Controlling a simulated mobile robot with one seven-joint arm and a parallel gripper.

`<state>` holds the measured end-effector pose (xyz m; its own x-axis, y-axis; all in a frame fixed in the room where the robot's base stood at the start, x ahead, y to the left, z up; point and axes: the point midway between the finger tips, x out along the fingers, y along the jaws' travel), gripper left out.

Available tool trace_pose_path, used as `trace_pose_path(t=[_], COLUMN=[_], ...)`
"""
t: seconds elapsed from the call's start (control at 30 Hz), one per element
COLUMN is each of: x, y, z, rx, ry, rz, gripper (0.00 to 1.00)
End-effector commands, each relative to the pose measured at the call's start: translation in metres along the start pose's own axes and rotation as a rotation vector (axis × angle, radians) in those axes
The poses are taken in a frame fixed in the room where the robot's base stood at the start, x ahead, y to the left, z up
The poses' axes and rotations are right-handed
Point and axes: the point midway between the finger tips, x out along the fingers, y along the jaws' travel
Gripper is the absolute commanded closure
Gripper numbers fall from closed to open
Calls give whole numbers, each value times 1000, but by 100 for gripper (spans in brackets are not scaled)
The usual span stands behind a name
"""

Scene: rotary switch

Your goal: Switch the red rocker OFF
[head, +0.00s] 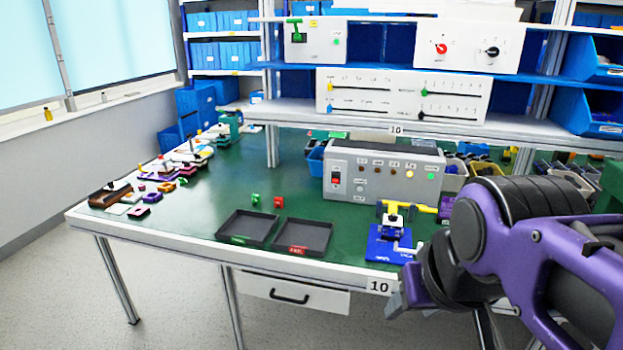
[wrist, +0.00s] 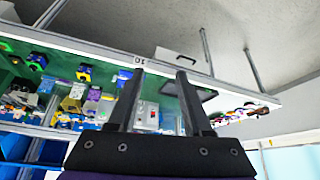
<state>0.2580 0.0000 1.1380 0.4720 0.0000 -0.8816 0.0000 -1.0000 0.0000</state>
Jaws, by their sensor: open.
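The red rocker (head: 336,181) is on the left end of the front face of a grey control box (head: 385,192), which stands on the green bench top. Its tilt is too small to read clearly. In the wrist view the box (wrist: 147,112) shows between my fingers, some distance beyond them, with a small red spot on it. My gripper (wrist: 160,72) is open and empty. In the head view my gripper (head: 396,303) is at the bench's front edge, in front of and below the box, apart from the rocker. Its fingers are partly hidden there.
Two dark trays (head: 248,228) (head: 303,237) and a blue fixture (head: 392,244) with a yellow-handled part lie before the box. Small green and red blocks (head: 279,202) stand behind the trays. Shelves with slider and knob panels (head: 403,97) rise behind.

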Motion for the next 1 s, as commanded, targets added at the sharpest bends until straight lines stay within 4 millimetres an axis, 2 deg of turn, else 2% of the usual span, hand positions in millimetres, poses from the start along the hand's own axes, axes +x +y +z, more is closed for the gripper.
trace_pose_path(t=[0.17,0.4,0.47,1.0], x=[0,0,0,0], y=[0,0,0,0], z=[0,0,0,0], rx=[0,0,0,0], ry=[0,0,0,0], rz=[0,0,0,0], gripper=[50,91,100,100])
